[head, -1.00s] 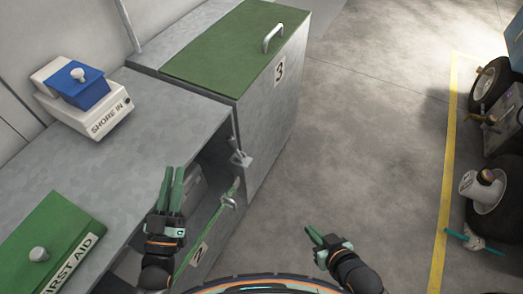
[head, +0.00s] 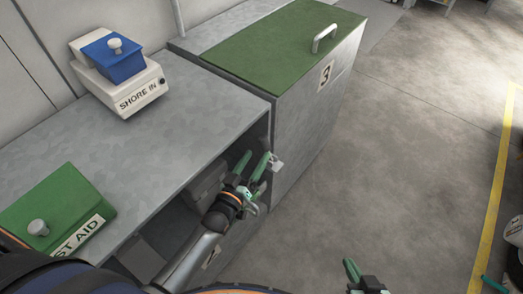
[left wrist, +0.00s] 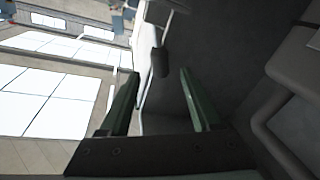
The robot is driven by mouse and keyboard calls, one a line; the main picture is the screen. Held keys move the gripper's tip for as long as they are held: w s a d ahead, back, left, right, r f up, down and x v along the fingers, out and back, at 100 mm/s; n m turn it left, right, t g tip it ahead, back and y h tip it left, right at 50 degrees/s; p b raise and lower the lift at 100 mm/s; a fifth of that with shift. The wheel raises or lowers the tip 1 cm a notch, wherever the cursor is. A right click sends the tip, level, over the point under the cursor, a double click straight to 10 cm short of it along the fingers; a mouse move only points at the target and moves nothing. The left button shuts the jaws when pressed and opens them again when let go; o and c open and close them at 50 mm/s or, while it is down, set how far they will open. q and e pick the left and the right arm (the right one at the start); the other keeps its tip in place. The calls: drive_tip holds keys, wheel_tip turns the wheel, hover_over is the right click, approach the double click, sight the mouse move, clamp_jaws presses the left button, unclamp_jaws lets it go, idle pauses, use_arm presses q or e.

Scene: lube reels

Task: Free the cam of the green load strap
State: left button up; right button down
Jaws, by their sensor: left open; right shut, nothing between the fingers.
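My left gripper (head: 252,160) is open at the mouth of the compartment under the grey counter, beside a small pale metal bracket (head: 277,162) on the opening's right edge. Gripper and forearm cover most of the opening's front, so I cannot make out the green strap or its cam now in the head view. In the left wrist view the open green fingers (left wrist: 159,76) have a dark rounded end (left wrist: 160,62) of a metal fitting (left wrist: 157,12) between or just beyond them; I cannot tell whether it is the cam. My right gripper (head: 352,272) is shut and empty, low over the floor, partly cut off.
A green-lidded locker (head: 268,45) marked 3 stands right of the opening. A SHORE IN box (head: 125,92) and a green FIRST AID box (head: 60,208) sit on the counter (head: 170,135).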

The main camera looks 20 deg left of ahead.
sight(263, 147)
use_arm(q)
drive_tip(key=shift+w+d+b, duration=0.15)
drive_tip(key=shift+w, duration=0.9)
drive_tip(key=shift+w+d+b, duration=0.1)
drive_tip(key=shift+w+b, duration=0.05)
drive_tip(key=shift+w, duration=0.85)
clamp_jaws()
